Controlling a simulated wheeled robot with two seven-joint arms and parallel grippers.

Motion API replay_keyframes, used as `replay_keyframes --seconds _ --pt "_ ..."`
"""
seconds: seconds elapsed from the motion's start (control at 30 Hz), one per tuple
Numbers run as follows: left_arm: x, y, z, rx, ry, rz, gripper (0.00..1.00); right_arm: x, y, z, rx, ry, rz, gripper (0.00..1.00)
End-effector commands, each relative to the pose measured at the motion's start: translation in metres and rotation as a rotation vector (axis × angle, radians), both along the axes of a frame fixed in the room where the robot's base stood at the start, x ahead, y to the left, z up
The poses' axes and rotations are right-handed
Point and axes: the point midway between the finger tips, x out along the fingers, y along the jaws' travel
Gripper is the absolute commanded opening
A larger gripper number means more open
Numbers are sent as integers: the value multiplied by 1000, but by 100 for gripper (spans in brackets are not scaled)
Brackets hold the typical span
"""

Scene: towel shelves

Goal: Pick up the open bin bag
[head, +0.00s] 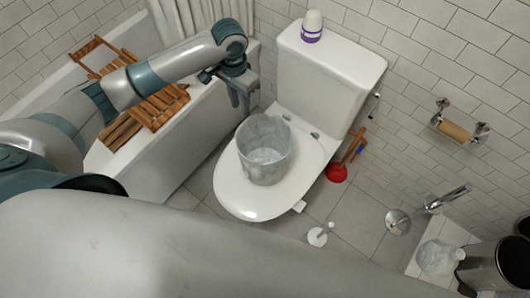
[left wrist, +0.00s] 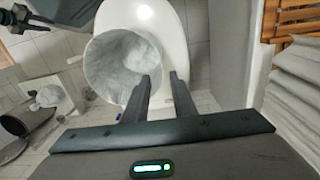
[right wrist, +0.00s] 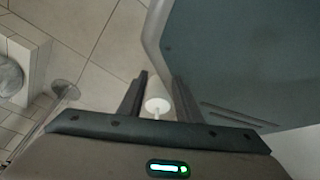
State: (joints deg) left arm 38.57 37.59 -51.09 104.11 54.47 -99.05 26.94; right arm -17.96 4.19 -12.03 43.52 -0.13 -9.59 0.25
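The open bin bag (head: 264,168) is grey and translucent and stands upright, mouth up, on the closed toilet lid (head: 237,200). My left gripper (head: 240,104) is open and empty beside the toilet tank, above and left of the bag's rim. In the left wrist view the bag (left wrist: 112,66) shows its mouth and inside, and the tip of one left gripper (left wrist: 161,82) finger overlaps its edge in the picture; contact cannot be told. My right gripper (right wrist: 160,82) is open and empty, pointing toward the floor and a white toilet brush (right wrist: 157,104).
A bathtub (head: 163,150) with a wooden rack (head: 152,105) stands left. A red plunger (head: 337,172) and the white brush (head: 318,236) stand on the floor. A second small clear bag (head: 436,257) and dark metal bin (head: 487,272) are at lower right.

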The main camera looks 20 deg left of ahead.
Motion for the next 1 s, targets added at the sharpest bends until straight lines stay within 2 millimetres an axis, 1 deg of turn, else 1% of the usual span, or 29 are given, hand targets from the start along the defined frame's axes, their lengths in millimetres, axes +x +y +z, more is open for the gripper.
replay_keyframes --seconds 0.2,0.37,0.47,0.8,0.9,1.0 --pt "0 0 -3 0 0 0 24 -1 0 0 0 2 0 31" --pt "-1 -1 -17 -1 4 1 24 -6 -2 1 -4 15 0 31" --pt "-1 -1 -32 0 3 2 24 -12 -4 1 -8 29 -1 31" --pt "-1 -3 -92 0 2 1 24 -39 -13 0 -26 96 -3 31" --pt "-2 -3 -107 0 2 1 24 -47 -17 0 -32 113 -4 31" --pt "-1 -4 -117 -1 0 0 24 -54 -20 -1 -36 127 -7 31"
